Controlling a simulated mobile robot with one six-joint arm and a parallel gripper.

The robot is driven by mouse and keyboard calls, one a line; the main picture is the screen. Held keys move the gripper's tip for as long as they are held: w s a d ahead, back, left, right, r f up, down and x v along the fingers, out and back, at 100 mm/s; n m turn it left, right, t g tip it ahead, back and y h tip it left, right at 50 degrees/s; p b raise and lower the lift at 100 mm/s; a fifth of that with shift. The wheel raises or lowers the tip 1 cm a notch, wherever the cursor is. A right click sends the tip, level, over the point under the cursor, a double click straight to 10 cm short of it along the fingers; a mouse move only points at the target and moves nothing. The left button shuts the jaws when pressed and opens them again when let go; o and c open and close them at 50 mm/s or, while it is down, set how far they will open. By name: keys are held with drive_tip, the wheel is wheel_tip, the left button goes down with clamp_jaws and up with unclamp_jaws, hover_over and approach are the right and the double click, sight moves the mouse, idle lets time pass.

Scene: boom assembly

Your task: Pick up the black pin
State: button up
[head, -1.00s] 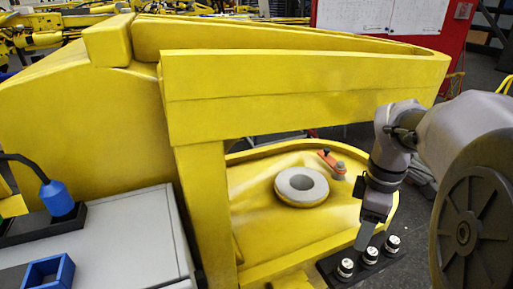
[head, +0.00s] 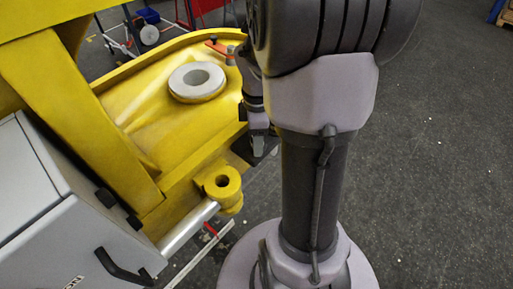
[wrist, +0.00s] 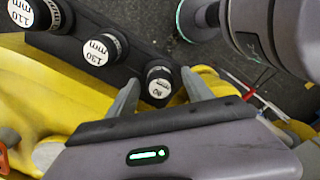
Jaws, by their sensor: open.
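In the wrist view, three black pins with white labelled tops stand in a row on a black holder (wrist: 75,48). The near pin (wrist: 158,88), whose label seems to read 90, is between the two fingers of my gripper (wrist: 160,76). The fingers are apart, one on each side of it, and I cannot tell whether they touch it. The middle pin (wrist: 103,48) and the far pin (wrist: 30,12), marked 110 mm, are up and left. In the head view my gripper (head: 260,138) is small, and my arm hides most of the holder and pins.
A yellow boom part (head: 150,110) with a grey ring (head: 197,82) and an orange-handled item (head: 217,46) lies left of my arm. A yellow lug (head: 221,186) on a metal rod is below. A grey cabinet (head: 60,215) stands at left. The dark floor (head: 440,160) at right is clear.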

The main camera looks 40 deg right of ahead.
clamp_jaws()
idle(0.5)
drive_tip(key=shift+d+r, duration=0.1)
drive_tip(key=shift+r, duration=0.35)
wheel_tip(320, 180, up, 11)
drive_tip(key=p, duration=0.3)
drive_tip(key=s+a+b, duration=0.1)
drive_tip(key=a, duration=1.7)
drive_tip(key=shift+s, duration=0.25)
